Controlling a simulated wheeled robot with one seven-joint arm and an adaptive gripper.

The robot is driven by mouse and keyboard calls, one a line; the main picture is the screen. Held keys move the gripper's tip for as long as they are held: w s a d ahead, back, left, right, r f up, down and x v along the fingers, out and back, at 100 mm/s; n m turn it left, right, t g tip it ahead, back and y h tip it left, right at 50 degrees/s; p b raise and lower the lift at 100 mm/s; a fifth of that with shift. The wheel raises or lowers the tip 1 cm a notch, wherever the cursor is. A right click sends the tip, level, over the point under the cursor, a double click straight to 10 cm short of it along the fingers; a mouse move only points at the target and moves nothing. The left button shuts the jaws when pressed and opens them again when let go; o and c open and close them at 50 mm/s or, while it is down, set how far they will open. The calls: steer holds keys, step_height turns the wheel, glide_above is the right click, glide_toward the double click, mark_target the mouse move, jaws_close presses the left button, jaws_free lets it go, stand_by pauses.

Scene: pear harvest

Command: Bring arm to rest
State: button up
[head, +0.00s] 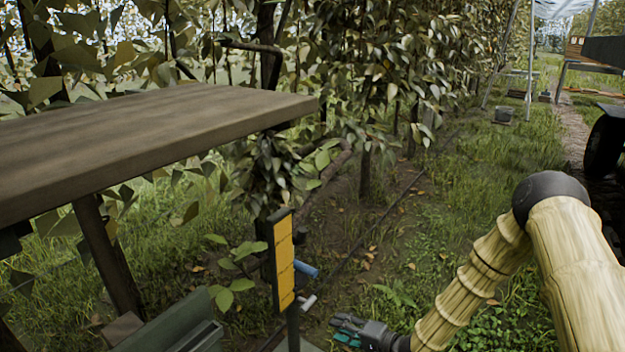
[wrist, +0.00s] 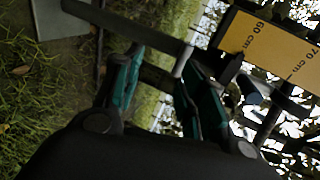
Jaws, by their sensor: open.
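My gripper (head: 348,332) is at the bottom middle of the head view, low over the grass, at the end of my bent arm. In the wrist view its two teal-padded fingers (wrist: 158,92) stand apart with nothing held between them. A yellow marker board (head: 284,262) on a dark post stands to the left of my gripper. The wrist view shows the same board (wrist: 270,50) close by at the upper right, with "60 cm" and "70 cm" marks. No pear is clearly visible.
A wooden tabletop (head: 150,130) fills the left, with a green box (head: 175,325) below it. A blue cylinder (head: 305,269) is beside the marker board. Leafy trees (head: 385,60) stand behind. A dark wheel (head: 606,142) is at the right edge. Grass in the middle is mostly clear.

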steer(key=s+d+f+n+g+h, duration=0.1)
steer(key=s+f+g+h, duration=0.15)
steer(key=s+f, duration=0.55)
steer(key=s+d+f+n+g+h, duration=0.1)
steer(key=s+d+f+n+h, duration=0.2)
steer(key=s, duration=0.9)
steer(key=s+d+n+g+h, duration=0.1)
steer(key=s+d+g+h, duration=0.25)
steer(key=s, duration=0.85)
steer(key=s+d+n+g+h, duration=0.25)
steer(key=s+d, duration=0.25)
steer(key=s, duration=0.6)
step_height(320, 180, up, 32)
steer(key=p, duration=3.3)
steer(key=shift+w+r+m, duration=0.15)
steer(key=shift+r+m, duration=0.05)
steer(key=shift+m, duration=0.15)
